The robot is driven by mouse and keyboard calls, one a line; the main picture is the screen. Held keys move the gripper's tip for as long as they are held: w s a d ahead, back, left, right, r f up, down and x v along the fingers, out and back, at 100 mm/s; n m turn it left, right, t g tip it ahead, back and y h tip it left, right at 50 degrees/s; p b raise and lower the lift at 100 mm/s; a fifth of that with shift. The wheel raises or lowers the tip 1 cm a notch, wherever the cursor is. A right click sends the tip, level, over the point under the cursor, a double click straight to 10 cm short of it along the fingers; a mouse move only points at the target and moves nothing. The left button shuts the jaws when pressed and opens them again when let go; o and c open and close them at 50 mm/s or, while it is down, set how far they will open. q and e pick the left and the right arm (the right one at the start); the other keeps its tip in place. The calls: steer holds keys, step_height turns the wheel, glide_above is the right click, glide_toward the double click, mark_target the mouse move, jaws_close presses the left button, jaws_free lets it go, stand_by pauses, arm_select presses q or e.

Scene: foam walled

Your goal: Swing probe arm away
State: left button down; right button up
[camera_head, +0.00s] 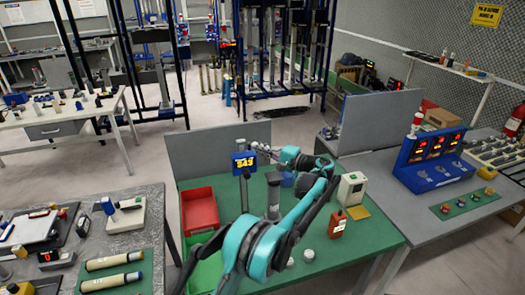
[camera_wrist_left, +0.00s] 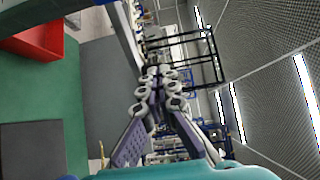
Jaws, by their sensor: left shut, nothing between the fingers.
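My left gripper (camera_head: 257,147) is shut and empty, held above the back of the green-topped table (camera_head: 345,262). In the left wrist view its fingers (camera_wrist_left: 160,73) are together with nothing between them. A blue device with a yellow-lit display (camera_head: 243,162) stands just below and left of the fingertips, on a grey post (camera_head: 244,190). A dark upright cylinder (camera_head: 273,192) stands beside it. I cannot tell which part is the probe arm; my arm hides part of this area. My right gripper is not in view.
A red bin (camera_head: 199,210) stands at the table's left. A grey panel (camera_head: 205,150) rises behind. A white box device (camera_head: 352,188) and an orange-red instrument (camera_head: 337,224) stand to the right. A blue display console (camera_head: 430,160) is on the right-hand table.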

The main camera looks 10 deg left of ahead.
mark_target(249, 143)
arm_select(q)
steer(key=a, duration=0.1)
steer(key=w+a, duration=0.1)
steer(key=shift+a+g, duration=0.3)
steer(key=shift+w+a, duration=0.2)
steer(key=shift+a, duration=0.8)
